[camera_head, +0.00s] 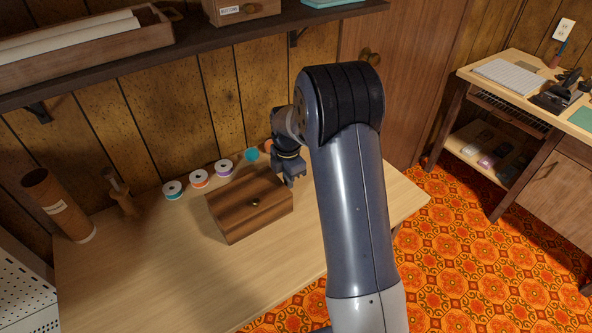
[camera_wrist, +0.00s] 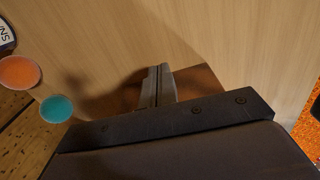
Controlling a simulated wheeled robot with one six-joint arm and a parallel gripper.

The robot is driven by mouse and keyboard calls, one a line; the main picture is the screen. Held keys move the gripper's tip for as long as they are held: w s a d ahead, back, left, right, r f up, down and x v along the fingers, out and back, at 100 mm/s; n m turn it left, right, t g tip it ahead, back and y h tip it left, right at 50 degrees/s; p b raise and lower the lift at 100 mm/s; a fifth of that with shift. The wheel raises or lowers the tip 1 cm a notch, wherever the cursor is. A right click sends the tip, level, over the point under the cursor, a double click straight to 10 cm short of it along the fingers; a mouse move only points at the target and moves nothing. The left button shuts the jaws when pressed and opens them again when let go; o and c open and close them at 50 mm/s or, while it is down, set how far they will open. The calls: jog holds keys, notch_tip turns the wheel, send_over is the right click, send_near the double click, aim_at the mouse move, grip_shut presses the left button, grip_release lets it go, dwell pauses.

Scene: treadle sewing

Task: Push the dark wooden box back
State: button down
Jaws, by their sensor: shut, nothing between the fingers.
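The dark wooden box (camera_head: 232,208) sits on the light wooden table (camera_head: 150,285), with a small round brass knob on its face. My gripper (camera_head: 290,181) is at the box's right end, near its back right corner, pointing down. Its fingers (camera_wrist: 158,86) are shut together and empty in the wrist view. I cannot tell whether they touch the box. A brown patch shows beside the fingers in the wrist view, but I cannot tell whether it is the box or shadow. My arm hides part of the table to the right.
Several thread spools (camera_head: 199,179) stand in a row behind the box along the panelled wall. A brown tube (camera_head: 58,204) and a small wooden stand (camera_head: 121,197) are at the back left. A shelf (camera_head: 215,42) hangs above. The table's front left is clear.

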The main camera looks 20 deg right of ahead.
aim_at(276, 180)
jog(key=shift+s+a, duration=0.15)
jog(key=shift+a, duration=0.35)
jog(key=shift+s+a, duration=0.2)
jog(key=shift+a, duration=0.55)
jog(key=shift+s+a, duration=0.2)
jog(key=shift+a, duration=0.5)
jog(key=shift+d, duration=0.1)
